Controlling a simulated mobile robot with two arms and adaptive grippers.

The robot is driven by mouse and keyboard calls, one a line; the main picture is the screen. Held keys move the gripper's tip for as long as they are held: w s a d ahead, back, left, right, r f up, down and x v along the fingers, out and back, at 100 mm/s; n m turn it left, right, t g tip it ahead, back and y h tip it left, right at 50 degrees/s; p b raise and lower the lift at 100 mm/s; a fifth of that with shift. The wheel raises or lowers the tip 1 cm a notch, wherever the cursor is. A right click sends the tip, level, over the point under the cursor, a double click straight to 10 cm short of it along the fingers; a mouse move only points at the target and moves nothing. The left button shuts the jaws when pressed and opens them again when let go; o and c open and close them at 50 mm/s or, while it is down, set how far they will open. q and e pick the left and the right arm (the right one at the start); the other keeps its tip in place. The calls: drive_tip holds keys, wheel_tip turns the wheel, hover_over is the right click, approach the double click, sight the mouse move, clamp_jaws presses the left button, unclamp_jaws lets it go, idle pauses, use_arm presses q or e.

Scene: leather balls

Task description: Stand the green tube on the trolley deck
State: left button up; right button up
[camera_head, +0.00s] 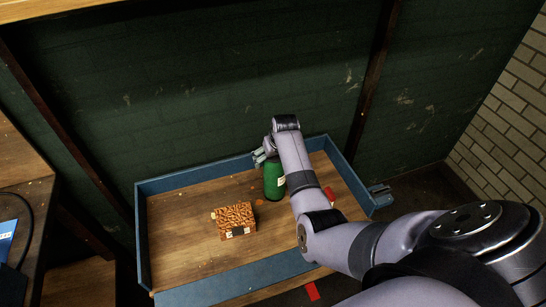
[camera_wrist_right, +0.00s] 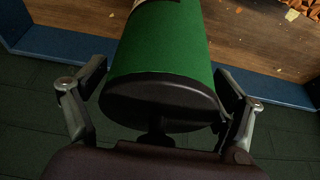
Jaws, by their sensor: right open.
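The green tube (camera_head: 274,182) is on the wooden trolley deck (camera_head: 180,247), near the back blue rim, and looks upright in the head view. A pale label shows on its side. My right gripper (camera_head: 265,153) is at its upper end. In the right wrist view the tube (camera_wrist_right: 165,50) shows its black end cap toward the camera. The open fingers of the right gripper (camera_wrist_right: 162,88) are on either side of that end; I cannot tell whether they touch it. My right arm hides part of the deck to the right. My left gripper is not in view.
A brown patterned box (camera_head: 237,220) lies on the deck, in front of and left of the tube. A red piece (camera_head: 329,193) lies right of my arm. Blue rims (camera_head: 190,180) edge the trolley. A dark green wall (camera_head: 200,90) stands behind. The left deck is clear apart from small scraps.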

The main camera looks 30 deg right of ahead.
drive_tip(key=v, duration=1.2)
drive_tip(key=shift+r, duration=0.15)
